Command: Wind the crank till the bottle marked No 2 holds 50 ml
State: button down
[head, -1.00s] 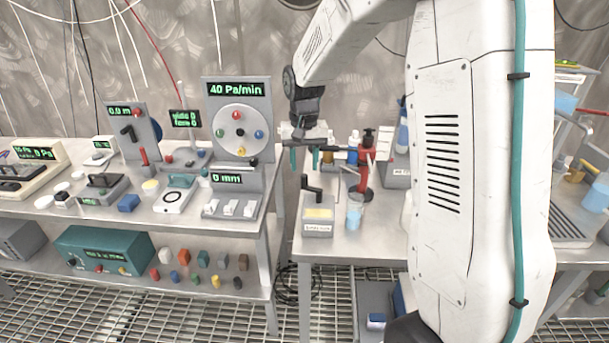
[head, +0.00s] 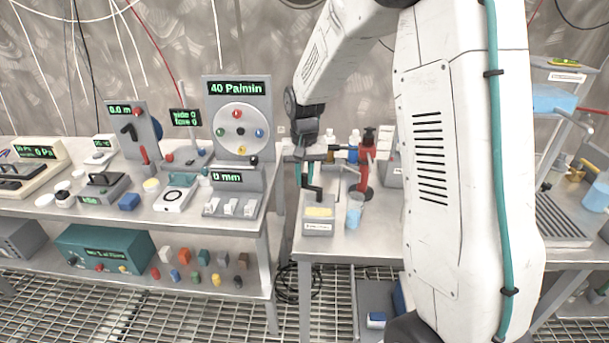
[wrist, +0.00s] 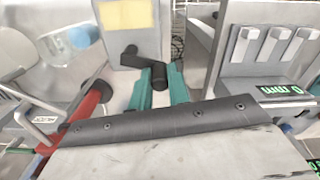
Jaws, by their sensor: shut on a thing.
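A grey box (head: 318,229) with a yellowish panel stands at the front left of the middle bench. Its black crank (head: 315,194) rises from the back of its top; the crank (wrist: 138,56) also shows in the wrist view. My gripper (wrist: 160,78) has its teal fingers on either side of the crank's dark handle and is shut on it. In the head view my gripper (head: 304,180) reaches down behind the box. A clear vessel with light blue liquid (head: 354,215) stands right of the box. I cannot read a No 2 mark or a volume.
The left bench holds a grey dial panel (head: 238,120) reading 40 Pa/min and several instruments. A gap separates the benches.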

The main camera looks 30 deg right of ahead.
jog(key=n, duration=0.1)
jog(key=s+a+n, duration=0.1)
jog(key=n, duration=0.1)
jog(key=c, duration=1.3)
grip_release()
notch_tip(320, 180, up, 8)
jog(key=shift+f, duration=0.1)
